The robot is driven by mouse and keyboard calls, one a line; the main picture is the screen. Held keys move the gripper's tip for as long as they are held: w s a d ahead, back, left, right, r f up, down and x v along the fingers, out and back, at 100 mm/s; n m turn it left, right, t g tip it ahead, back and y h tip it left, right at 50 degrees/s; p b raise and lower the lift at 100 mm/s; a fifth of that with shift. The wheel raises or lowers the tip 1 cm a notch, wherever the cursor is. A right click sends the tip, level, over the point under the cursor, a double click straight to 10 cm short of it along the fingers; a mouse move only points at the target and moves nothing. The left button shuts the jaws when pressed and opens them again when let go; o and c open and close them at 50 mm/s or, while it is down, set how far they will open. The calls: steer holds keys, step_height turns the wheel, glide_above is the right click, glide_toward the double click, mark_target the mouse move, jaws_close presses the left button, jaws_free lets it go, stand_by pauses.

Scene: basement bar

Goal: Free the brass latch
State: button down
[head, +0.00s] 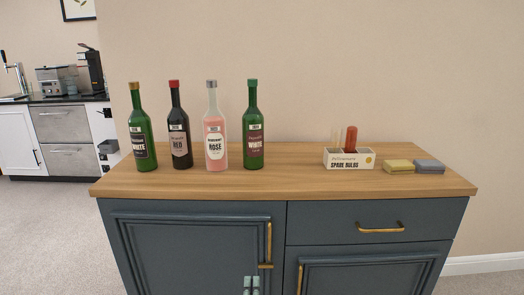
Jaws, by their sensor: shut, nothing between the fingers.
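The brass latch (265,266) is a small horizontal bar at the right edge of the cabinet's left door (190,255), near the lower end of that door's vertical brass handle (269,242). The left door looks closed. My gripper (252,282) shows at the bottom edge, its two pale fingertips pointing up and close together, shut and empty. In the picture it is just below and left of the latch. I cannot tell how far it is from the door, and the rest of it is out of frame.
The blue-grey cabinet has a wooden top (290,180) holding several bottles (215,145), a white "spare bulbs" box (349,160) and folded cloths (413,167). At right are a closed drawer (345,222) and a lower door (365,275). Open carpet (45,230) lies at left.

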steer(key=shift+w+d+f, duration=0.15)
steer(key=shift+w, duration=1.6)
steer(key=shift+w+d+f, duration=0.1)
steer(key=shift+w+d, duration=0.05)
steer(key=shift+w, duration=1.6)
steer(key=shift+d+f+p, duration=0.15)
steer(key=shift+d+p, duration=0.15)
